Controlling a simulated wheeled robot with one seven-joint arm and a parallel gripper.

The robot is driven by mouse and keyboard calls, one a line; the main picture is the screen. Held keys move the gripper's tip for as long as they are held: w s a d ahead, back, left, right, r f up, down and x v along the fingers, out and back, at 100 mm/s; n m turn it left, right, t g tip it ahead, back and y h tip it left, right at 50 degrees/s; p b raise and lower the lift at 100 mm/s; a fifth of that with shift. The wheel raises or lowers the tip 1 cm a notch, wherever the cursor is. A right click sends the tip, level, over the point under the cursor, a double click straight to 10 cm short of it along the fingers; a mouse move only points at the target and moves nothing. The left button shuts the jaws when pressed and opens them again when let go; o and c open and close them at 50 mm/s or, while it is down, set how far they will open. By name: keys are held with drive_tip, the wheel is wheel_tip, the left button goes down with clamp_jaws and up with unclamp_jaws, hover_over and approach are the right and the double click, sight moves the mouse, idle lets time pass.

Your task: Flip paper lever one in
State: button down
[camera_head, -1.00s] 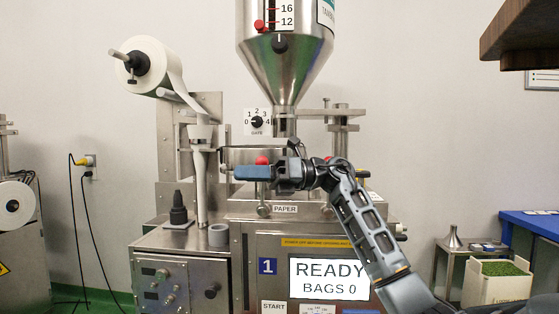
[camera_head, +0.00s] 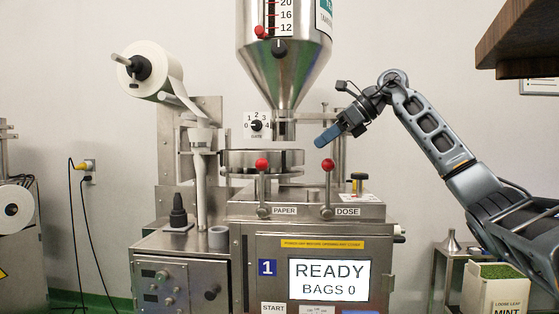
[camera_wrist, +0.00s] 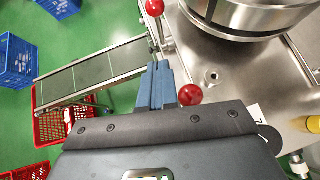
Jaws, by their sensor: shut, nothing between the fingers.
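The paper lever (camera_head: 262,187) stands upright on machine one, with a red ball knob on top and the PAPER label (camera_head: 284,211) beside its base. The dose lever (camera_head: 327,188) also stands upright to its right, above the DOSE label. In the wrist view the shut blue fingers (camera_wrist: 156,84) show beside a near red knob (camera_wrist: 190,95). Another red knob (camera_wrist: 154,7) is at the top edge.
The steel round pan (camera_head: 262,161) sits behind the levers under the hopper (camera_head: 284,60). A yellow-topped knob (camera_head: 357,182) stands right of the dose lever. The screen (camera_head: 329,280) reads READY, BAGS 0. A paper roll (camera_head: 155,66) hangs at left.

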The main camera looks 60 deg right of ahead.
approach(267, 162)
drive_tip(key=d+f+x, duration=0.1)
drive_tip(key=x, duration=0.5)
drive_tip(key=shift+a+f+p, duration=0.2)
drive_tip(key=shift+a+p, duration=0.05)
drive_tip(key=shift+p, duration=0.1)
idle(0.4)
drive_tip(key=shift+w+a+r+g+p, duration=0.25)
drive_tip(key=shift+w+r+g+p, duration=0.2)
drive_tip(key=shift+p, duration=0.25)
drive_tip(key=w+a+f+g+h+p, duration=0.1)
drive_tip(key=w+a+g+p, duration=0.1)
drive_tip(key=w, duration=0.4)
drive_tip(key=w+a+f+g+h+p, duration=0.1)
drive_tip(key=w+a+f+g+p, duration=0.1)
drive_tip(key=w+p, duration=0.4)
drive_tip(key=shift+a+n+g+h+p, duration=0.35)
drive_tip(key=shift+a+g, duration=0.1)
drive_tip(key=shift+g, duration=0.6)
